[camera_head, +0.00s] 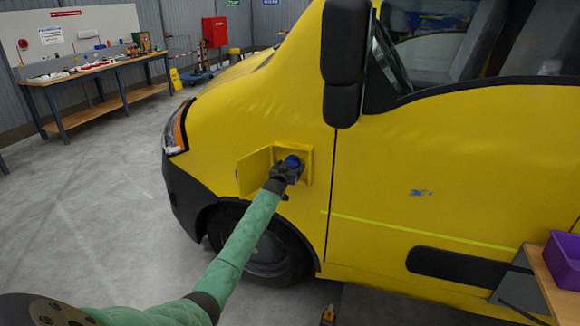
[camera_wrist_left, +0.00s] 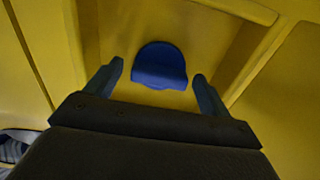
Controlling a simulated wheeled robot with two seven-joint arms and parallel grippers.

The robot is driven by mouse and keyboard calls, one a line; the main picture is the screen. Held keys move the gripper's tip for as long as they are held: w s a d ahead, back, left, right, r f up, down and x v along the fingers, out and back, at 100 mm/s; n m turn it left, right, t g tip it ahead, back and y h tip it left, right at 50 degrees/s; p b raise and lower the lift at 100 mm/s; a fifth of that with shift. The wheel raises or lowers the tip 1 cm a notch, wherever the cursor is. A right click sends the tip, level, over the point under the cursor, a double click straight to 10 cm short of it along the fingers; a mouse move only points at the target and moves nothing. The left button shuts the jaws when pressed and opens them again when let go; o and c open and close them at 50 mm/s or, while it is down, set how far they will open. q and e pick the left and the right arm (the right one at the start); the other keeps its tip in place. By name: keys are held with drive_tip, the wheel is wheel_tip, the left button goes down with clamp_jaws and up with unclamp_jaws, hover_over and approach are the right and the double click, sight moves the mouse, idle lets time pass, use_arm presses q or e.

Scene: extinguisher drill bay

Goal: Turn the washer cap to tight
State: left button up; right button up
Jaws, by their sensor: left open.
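The blue washer cap (camera_head: 293,161) sits in a yellow recess in the side of the yellow van, above the front wheel. The recess's small yellow flap (camera_head: 254,172) stands open to the left. My left gripper (camera_head: 286,170) is at the recess, in front of the cap, and partly hides it. In the left wrist view the cap (camera_wrist_left: 160,65) lies ahead, between and a little beyond the two open fingertips (camera_wrist_left: 158,78). There is a gap on each side, and the fingers do not appear to touch it. My right gripper is not in view.
The van's mirror (camera_head: 343,60) hangs above and right of the recess. A purple bin (camera_head: 563,262) stands on a wooden surface at the far right. A workbench (camera_head: 100,75) with tools stands at the back left. The floor between is clear.

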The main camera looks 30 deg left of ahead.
use_arm(q)
drive_tip(key=c, duration=1)
